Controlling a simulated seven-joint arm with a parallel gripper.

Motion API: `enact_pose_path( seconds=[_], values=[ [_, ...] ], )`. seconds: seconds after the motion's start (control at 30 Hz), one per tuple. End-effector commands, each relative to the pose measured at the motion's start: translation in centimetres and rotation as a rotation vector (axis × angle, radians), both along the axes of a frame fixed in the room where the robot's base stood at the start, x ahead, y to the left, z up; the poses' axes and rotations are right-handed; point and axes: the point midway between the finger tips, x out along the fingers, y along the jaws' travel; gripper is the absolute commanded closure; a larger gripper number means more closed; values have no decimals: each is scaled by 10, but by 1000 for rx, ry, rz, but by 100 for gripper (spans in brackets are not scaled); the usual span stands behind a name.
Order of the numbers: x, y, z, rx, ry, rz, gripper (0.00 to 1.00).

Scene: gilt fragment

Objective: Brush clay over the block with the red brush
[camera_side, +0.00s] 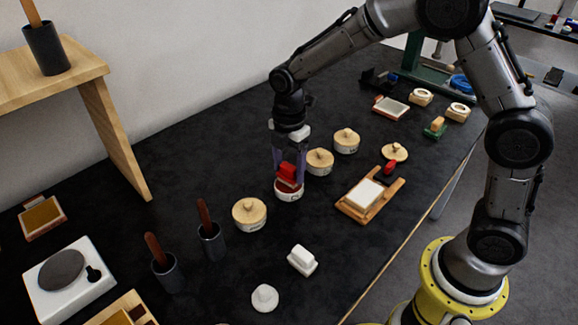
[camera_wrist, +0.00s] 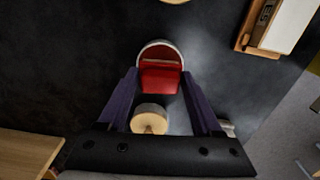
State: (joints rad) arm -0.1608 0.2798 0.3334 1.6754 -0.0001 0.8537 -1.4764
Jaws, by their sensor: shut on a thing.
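My gripper (camera_side: 288,165) points straight down and is shut on the red brush (camera_side: 287,174), a blocky red piece. The brush is at the mouth of a small white pot (camera_side: 288,194) with dark red inside; I cannot tell how deep it sits. In the wrist view the red brush (camera_wrist: 160,78) shows within the pot's white rim (camera_wrist: 150,44), between my fingers (camera_wrist: 160,100). The pale block (camera_side: 367,192) lies on a wooden tray (camera_side: 352,211) to the right of the pot. The block also shows at the wrist view's upper right (camera_wrist: 290,25).
Lidded pots stand close by, at left (camera_side: 249,214) and behind (camera_side: 319,161). A loose wooden lid (camera_side: 394,152) and a red-and-black tool (camera_side: 387,172) are near the tray. A white block-like piece (camera_side: 302,260) lies in front. Dark cups with handles (camera_side: 211,241) stand at left.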

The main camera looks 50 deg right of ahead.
Motion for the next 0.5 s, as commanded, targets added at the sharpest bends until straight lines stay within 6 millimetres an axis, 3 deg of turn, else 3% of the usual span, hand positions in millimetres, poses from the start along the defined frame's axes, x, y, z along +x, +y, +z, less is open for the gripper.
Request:
enact_pose_path(
  seconds=[0.5],
  values=[
    [0,0,-4,0,0,0,78]
  ],
)
